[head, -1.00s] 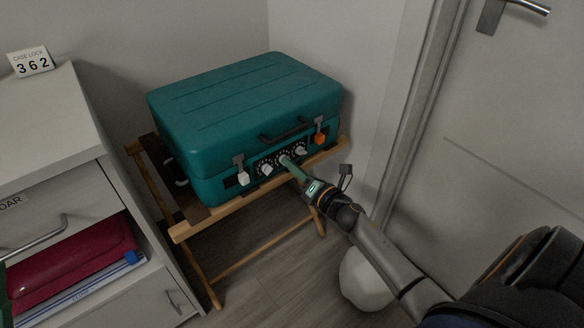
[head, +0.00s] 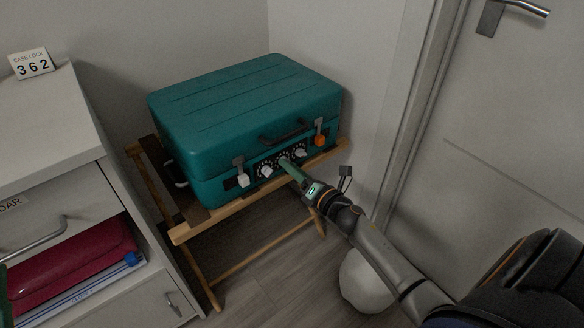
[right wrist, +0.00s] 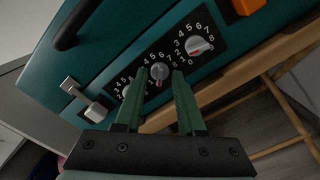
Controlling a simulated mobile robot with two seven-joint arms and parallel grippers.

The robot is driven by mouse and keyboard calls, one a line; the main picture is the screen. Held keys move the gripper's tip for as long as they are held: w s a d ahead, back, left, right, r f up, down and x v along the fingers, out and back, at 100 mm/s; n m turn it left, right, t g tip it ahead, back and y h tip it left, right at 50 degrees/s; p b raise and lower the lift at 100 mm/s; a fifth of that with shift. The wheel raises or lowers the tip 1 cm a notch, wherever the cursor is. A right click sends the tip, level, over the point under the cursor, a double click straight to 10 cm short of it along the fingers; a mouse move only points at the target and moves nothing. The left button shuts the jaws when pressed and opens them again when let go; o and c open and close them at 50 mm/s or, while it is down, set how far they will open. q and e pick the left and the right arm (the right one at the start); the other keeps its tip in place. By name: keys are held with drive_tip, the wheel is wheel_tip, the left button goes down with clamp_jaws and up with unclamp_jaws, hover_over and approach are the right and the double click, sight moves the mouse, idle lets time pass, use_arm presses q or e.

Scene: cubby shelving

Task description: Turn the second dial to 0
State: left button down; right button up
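The teal case (head: 240,105) lies closed on a wooden folding stand, with a black dial panel on its front. Three dials show: the left dial (head: 265,171), the middle, second dial (right wrist: 159,72) and the right dial (head: 301,153); the right one also shows in the right wrist view (right wrist: 197,46). My right gripper (head: 287,164) is at the middle dial and largely hides it in the head view. In the right wrist view its green fingers (right wrist: 160,78) stand either side of that knob with gaps showing. The second dial's exact setting is too small to read.
A white card reading "CASE LOCK 362" (head: 31,64) stands on the cabinet at left. A grey latch (head: 241,174), an orange-tabbed latch (head: 320,137) and the handle (head: 287,133) flank the dials. The wooden stand (head: 240,216) runs below; a door is at right.

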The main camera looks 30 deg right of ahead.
drive_tip(key=s+d+p, duration=0.1)
drive_tip(key=s, duration=1.1)
drive_tip(key=shift+s+p, duration=0.25)
drive_tip(key=shift+p, duration=0.05)
